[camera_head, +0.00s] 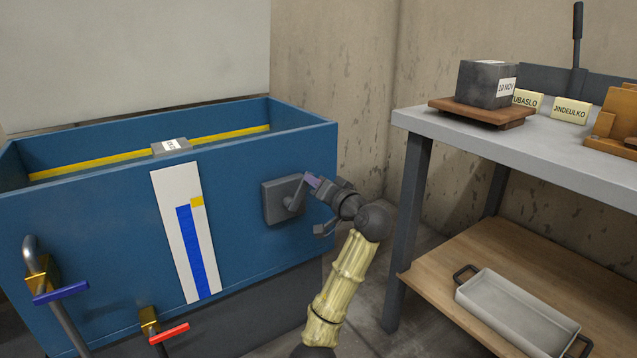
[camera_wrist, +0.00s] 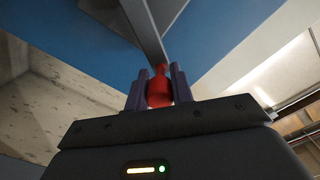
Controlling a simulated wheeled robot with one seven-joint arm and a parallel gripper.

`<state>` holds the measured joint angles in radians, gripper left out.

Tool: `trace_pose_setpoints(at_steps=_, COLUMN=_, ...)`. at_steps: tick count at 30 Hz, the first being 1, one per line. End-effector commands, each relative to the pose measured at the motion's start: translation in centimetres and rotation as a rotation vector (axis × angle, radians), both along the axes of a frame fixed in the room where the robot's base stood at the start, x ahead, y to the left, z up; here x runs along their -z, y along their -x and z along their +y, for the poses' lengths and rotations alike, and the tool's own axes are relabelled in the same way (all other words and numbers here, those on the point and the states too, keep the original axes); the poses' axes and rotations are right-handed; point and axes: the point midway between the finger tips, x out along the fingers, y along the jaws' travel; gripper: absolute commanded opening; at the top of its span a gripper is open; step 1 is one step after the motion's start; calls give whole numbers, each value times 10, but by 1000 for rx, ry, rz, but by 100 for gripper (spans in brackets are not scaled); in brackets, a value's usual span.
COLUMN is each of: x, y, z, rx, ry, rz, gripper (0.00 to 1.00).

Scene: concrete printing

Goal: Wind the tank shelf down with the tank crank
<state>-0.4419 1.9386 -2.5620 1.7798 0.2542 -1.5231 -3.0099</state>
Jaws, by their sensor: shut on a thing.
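The blue tank (camera_head: 100,215) stands at the left with its crank (camera_head: 294,199) on a grey box on its front right. My gripper (camera_head: 312,182) is at the outer end of the crank arm. In the wrist view my gripper (camera_wrist: 158,88) is shut on the red crank handle (camera_wrist: 159,90), with a finger on each side, and the grey crank arm (camera_wrist: 143,30) runs up from it. A grey block with a white label (camera_head: 172,147) shows just above the tank's front rim. The shelf under it is hidden by the wall.
A white gauge panel with a blue bar and yellow mark (camera_head: 177,235) is on the tank front. Pipes with a blue lever (camera_head: 60,293) and a red lever (camera_head: 168,334) stand lower left. A grey table (camera_head: 560,155) at right holds a dark block (camera_head: 484,84). A tray (camera_head: 515,318) lies below.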

Motion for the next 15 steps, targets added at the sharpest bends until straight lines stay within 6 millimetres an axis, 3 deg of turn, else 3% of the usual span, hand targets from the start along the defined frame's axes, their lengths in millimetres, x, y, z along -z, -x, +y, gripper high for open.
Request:
trace_pose_setpoints(at_steps=5, x=3, y=1, z=2, rx=-6, ry=3, rz=5, gripper=0)
trace_pose_setpoints(at_steps=6, x=3, y=1, z=2, rx=-6, ry=3, rz=5, gripper=29)
trace_pose_setpoints(at_steps=9, x=2, y=1, z=1, rx=-4, ry=1, rz=4, gripper=45)
trace_pose_setpoints(at_steps=15, x=2, y=0, z=0, rx=-1, ry=1, rz=3, gripper=45)
